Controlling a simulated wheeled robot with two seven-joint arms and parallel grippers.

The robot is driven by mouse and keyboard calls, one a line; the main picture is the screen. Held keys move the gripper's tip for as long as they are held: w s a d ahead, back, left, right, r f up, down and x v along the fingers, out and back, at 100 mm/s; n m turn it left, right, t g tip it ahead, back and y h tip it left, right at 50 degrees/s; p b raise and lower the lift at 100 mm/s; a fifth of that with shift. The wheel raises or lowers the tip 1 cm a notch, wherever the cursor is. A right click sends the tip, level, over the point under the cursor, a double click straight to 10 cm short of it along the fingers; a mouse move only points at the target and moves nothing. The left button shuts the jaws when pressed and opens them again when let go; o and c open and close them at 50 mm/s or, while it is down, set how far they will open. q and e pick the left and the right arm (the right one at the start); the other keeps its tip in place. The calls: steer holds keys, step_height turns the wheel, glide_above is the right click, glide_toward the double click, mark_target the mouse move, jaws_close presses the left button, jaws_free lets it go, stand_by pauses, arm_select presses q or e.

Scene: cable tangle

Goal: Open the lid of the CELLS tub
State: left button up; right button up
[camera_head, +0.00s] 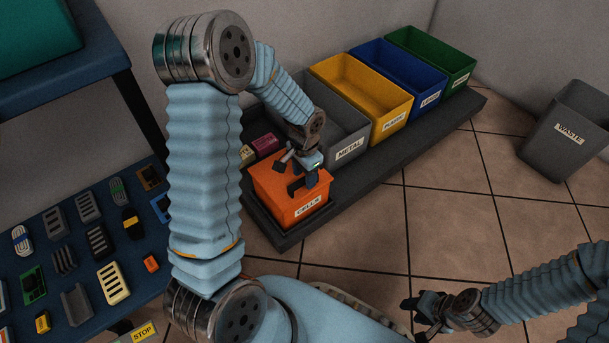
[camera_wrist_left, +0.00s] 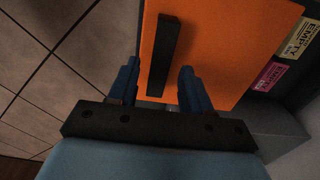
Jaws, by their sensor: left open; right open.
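The orange CELLS tub (camera_head: 285,205) stands at the near end of the dark platform, with its white label facing the front. Its flat orange lid (camera_wrist_left: 225,45) is shut, with a black bar handle (camera_wrist_left: 163,50) on top. My left gripper (camera_head: 304,186) is over the lid, pointing down. In the left wrist view, the left gripper (camera_wrist_left: 159,75) is open, with one blue finger on each side of the handle's near end, not closed on it. My right gripper (camera_head: 418,308) is open and empty over the floor at the lower right.
Grey METAL (camera_head: 350,148), yellow (camera_head: 388,125), blue (camera_head: 430,98) and green (camera_head: 465,75) bins line the platform behind the tub. Yellow and pink EMPTY labels (camera_wrist_left: 270,75) lie beside it. A blue table (camera_head: 80,290) with small parts is left. A WASTE bin (camera_head: 565,155) stands right.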

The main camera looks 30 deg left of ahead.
arm_select(q)
steer(key=shift+f, duration=0.1)
jaws_close()
stand_by(0.4)
